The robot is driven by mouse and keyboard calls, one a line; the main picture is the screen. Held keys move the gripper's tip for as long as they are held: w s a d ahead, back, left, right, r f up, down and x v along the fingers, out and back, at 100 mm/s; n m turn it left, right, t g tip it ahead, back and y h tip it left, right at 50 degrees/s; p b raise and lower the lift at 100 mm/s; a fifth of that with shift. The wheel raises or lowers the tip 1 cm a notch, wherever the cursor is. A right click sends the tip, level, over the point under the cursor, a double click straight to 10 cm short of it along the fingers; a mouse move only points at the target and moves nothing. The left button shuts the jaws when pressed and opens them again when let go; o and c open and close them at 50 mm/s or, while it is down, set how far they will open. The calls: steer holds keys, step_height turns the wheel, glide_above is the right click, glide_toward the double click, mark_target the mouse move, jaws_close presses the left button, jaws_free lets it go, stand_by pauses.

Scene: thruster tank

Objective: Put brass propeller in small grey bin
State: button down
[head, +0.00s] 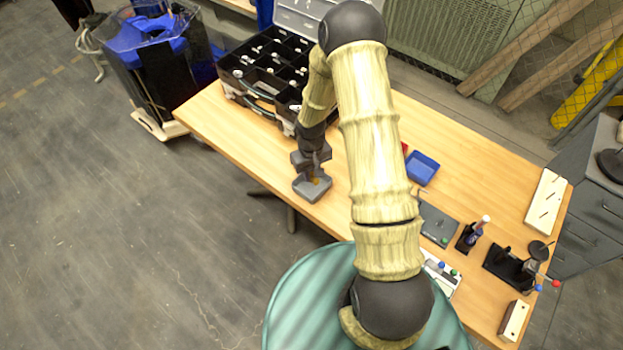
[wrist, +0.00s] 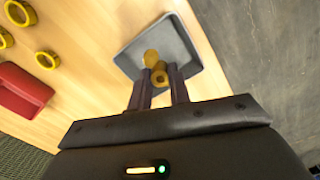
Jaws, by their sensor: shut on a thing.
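The small grey bin (head: 311,193) stands near the left front edge of the wooden table in the head view. It also shows in the wrist view (wrist: 188,45), ahead of my fingers. My gripper (wrist: 157,88) is shut on the brass propeller (wrist: 152,60), a small yellow-gold piece between and beyond the fingertips. The propeller appears over the bin in the wrist view; I cannot tell whether it touches the bin floor. In the head view my gripper (head: 312,175) is right at the bin and mostly hides the piece.
A black compartment case (head: 265,70) stands at the back left and a blue bin (head: 422,167) right of my arm. Tools stand at the table's right.

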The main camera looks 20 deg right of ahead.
steer(key=shift+f+p, duration=0.3)
steer(key=shift+f, duration=1.75)
steer(key=shift+f, duration=0.15)
steer(key=c, duration=1.3)
jaws_free()
step_height(320, 180, up, 12)
steer(key=b, duration=0.1)
steer(key=shift+w+b, duration=0.2)
steer(key=shift+b, duration=0.2)
